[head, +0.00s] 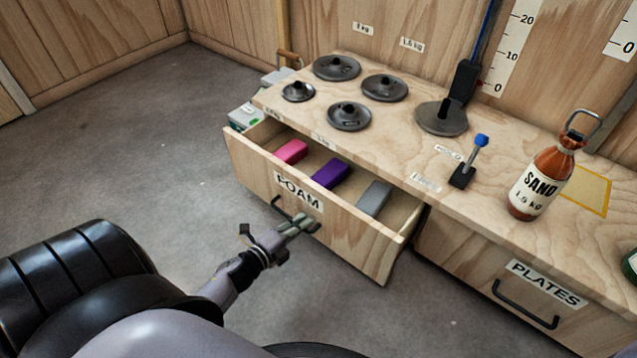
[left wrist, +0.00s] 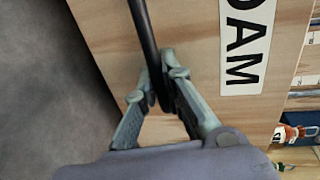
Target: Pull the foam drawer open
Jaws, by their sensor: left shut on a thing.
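The foam drawer (head: 330,218) is pulled out from the wooden bench, with a white FOAM label on its front. Inside lie a pink block (head: 291,151), a purple block (head: 330,174) and a grey block (head: 373,198). My left gripper (head: 301,224) is at the drawer front, shut on its black handle (head: 280,207). In the left wrist view the handle (left wrist: 147,45) runs between the two fingers of the left gripper (left wrist: 163,92), beside the label (left wrist: 247,45). My right gripper is not in view.
The bench top (head: 400,150) carries several dark weight plates (head: 349,116), a blue-topped lever (head: 466,165) and a SAND bottle (head: 540,180). A closed PLATES drawer (head: 480,262) is to the right. Grey floor (head: 150,130) is clear at the left.

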